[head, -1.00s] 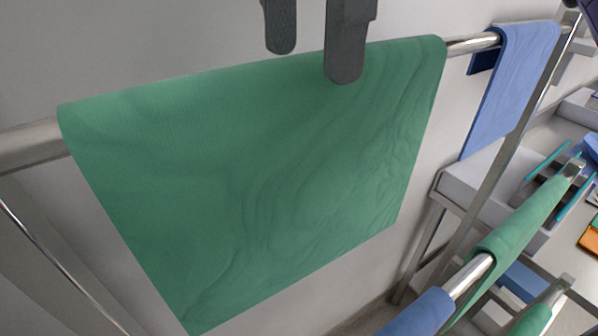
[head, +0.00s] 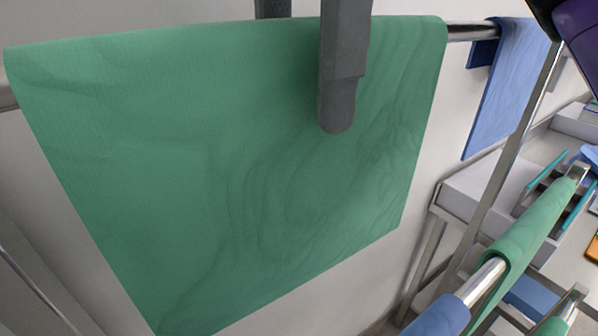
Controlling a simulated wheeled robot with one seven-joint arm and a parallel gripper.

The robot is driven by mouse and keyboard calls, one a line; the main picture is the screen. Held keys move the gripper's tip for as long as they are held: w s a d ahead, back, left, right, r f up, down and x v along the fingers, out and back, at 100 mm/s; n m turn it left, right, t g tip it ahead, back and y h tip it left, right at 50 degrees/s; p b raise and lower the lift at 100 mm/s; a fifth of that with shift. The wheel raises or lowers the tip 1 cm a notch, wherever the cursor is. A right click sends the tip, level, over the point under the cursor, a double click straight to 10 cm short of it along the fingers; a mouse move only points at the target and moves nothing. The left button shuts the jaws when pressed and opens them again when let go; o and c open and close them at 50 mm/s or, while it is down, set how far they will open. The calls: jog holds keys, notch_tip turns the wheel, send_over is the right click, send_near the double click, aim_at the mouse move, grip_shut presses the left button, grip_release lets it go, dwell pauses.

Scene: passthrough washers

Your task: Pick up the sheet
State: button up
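A green sheet (head: 215,170) hangs over a horizontal metal rail (head: 473,32) and fills much of the head view. My gripper (head: 308,78) comes down from the top edge of the view at the sheet's upper fold. One grey finger is in front of the sheet, its tip below the fold. The other finger passes behind the top edge, and its tip is hidden by the sheet. The fingers are apart, one on each side of the sheet. I cannot tell whether either touches the cloth.
A blue sheet (head: 510,85) hangs on the same rail to the right. Lower right, a green cloth (head: 535,225) and a blue cloth (head: 440,318) hang on another rail. Metal posts and a grey counter with trays stand at the right. A pale wall is behind.

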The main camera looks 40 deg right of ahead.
grip_shut()
jog(key=shift+r, duration=0.1)
